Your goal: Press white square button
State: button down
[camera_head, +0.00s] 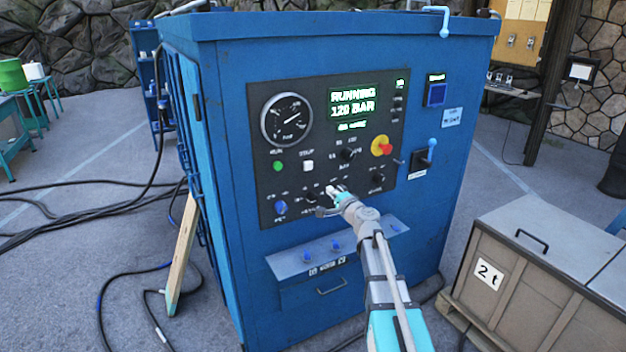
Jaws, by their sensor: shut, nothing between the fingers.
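The white square button (308,166) is on the dark control panel (330,121) of the blue cabinet, right of the green round button (278,166) and below the dial gauge. My gripper (331,191) is shut and empty in front of the panel's lower part. It is below and to the right of the white button and apart from it in the picture. I cannot tell whether its tips touch the panel. It hides part of the lower row of knobs.
A red and yellow knob (382,147), black knobs and a blue knob (280,207) surround the area. A small ledge (290,265) with blue knobs juts out below the panel. A grey crate (541,262) stands at right. Black cables (100,206) lie on the floor at left.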

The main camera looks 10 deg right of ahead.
aim_at(307, 170)
jog(key=x, duration=1.4)
jog(key=shift+x, duration=0.95)
jog(key=shift+w+r, duration=0.1)
jog(key=shift+r, duration=0.05)
jog(key=shift+s+d, duration=0.15)
jog(key=shift+s, duration=0.5)
jog(key=v, duration=1.3)
jog(key=shift+s, duration=0.2)
